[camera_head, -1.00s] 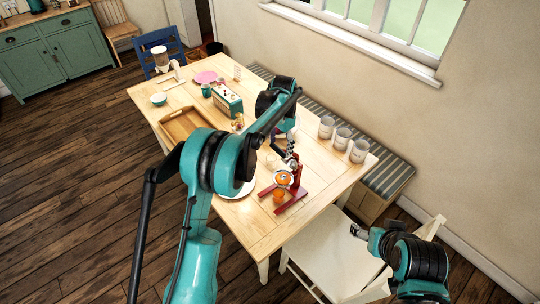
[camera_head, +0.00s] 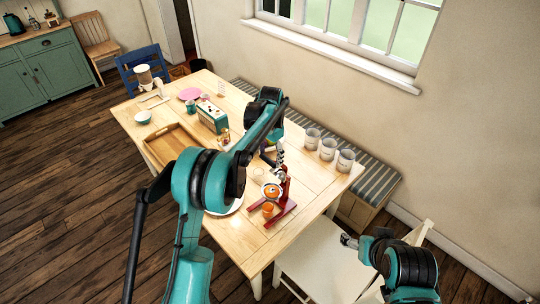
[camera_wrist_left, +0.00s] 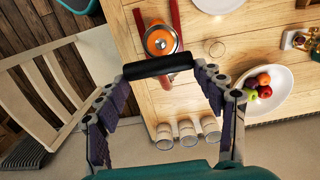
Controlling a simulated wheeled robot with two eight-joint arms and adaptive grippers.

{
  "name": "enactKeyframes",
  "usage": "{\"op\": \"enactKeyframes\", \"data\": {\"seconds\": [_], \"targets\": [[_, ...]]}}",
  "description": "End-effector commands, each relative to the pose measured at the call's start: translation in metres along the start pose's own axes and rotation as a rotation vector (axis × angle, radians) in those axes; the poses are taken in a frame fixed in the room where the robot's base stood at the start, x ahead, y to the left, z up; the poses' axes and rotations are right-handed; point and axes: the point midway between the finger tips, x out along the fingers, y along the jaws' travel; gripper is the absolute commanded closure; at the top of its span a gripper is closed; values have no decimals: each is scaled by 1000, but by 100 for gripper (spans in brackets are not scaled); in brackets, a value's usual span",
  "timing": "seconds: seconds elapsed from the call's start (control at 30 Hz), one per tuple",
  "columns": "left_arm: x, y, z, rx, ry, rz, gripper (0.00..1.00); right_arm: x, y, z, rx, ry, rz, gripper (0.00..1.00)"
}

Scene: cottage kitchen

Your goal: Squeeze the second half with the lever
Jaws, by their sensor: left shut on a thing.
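A red lever juicer (camera_head: 285,211) stands on the near end of the table, with a red base and upright. An orange piece (camera_head: 271,191) sits at its press head, and something orange (camera_head: 267,209) is lower down, too small to identify. My left gripper (camera_head: 279,158) is above the juicer, partly hidden by its own arm. In the left wrist view my left gripper (camera_wrist_left: 157,68) is shut on the black lever handle (camera_wrist_left: 157,66), with the orange (camera_wrist_left: 161,40) beyond it. My right gripper (camera_head: 349,241) is above the white chair, away from the juicer; its fingers are unclear.
Several grey jars (camera_head: 328,149) stand along the window-side table edge. A fruit bowl (camera_wrist_left: 283,91) shows in the wrist view. A white chair (camera_head: 322,272) stands at the near end.

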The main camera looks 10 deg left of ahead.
Motion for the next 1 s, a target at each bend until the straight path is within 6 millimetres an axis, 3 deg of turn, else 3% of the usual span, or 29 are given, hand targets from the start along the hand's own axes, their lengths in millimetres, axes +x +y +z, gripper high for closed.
{"op": "enactKeyframes", "data": {"seconds": [0.37,0.4,0.47,0.83,1.0], "targets": [[1,1,-2,3,4,1,83,0,0,0,0,0,0,31],[1,1,-2,3,4,0,24,0,0,0,0,0,0,31],[1,1,-2,3,4,0,10,0,0,0,0,0,0,31],[-2,0,0,1,1,0,10,0,0,0,0,0,0,31],[-25,0,-1,1,1,0,10,0,0,0,0,0,0,31]]}}
